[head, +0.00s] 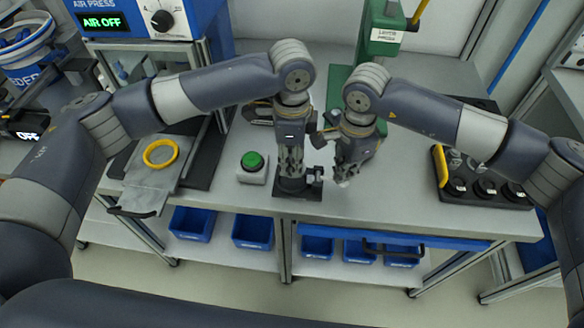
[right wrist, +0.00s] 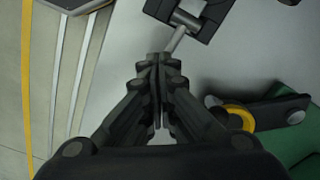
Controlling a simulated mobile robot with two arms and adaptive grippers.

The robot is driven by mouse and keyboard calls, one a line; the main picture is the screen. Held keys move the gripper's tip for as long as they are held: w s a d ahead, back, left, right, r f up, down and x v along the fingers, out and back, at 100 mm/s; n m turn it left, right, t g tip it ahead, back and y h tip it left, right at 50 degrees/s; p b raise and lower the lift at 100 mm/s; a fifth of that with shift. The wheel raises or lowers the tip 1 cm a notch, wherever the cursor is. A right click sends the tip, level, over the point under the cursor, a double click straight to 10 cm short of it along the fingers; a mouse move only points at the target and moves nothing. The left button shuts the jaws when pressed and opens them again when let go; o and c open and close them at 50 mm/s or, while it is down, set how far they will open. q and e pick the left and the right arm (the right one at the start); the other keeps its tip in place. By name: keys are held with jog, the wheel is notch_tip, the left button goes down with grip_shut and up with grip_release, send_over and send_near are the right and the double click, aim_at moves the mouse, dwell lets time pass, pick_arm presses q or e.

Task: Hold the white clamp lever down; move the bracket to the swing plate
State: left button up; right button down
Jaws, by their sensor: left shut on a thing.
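My left gripper (head: 291,170) points straight down over a black fixture (head: 312,192) near the bench's front edge. It is shut on a dark piece there, apparently the bracket, mostly hidden by the fingers. My right gripper (head: 343,180) is just right of the fixture, low over the bench. In the right wrist view its fingers (right wrist: 158,62) are together with nothing visible between them. A pale grey rod, apparently the clamp lever (right wrist: 179,37), runs from the black fixture to these fingertips. Whether they touch it I cannot tell. I cannot make out the swing plate.
A green button (head: 253,161) stands left of the fixture, with a yellow ring (head: 147,160) farther left. The green lever press (head: 382,30) is behind my right gripper. A black tray (head: 440,168) with round parts lies at the right. Blue bins (head: 253,232) are below the bench.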

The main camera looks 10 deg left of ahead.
pick_arm(q)
jog(key=shift+r, duration=4.85)
pick_arm(e)
notch_tip(320, 180, up, 9)
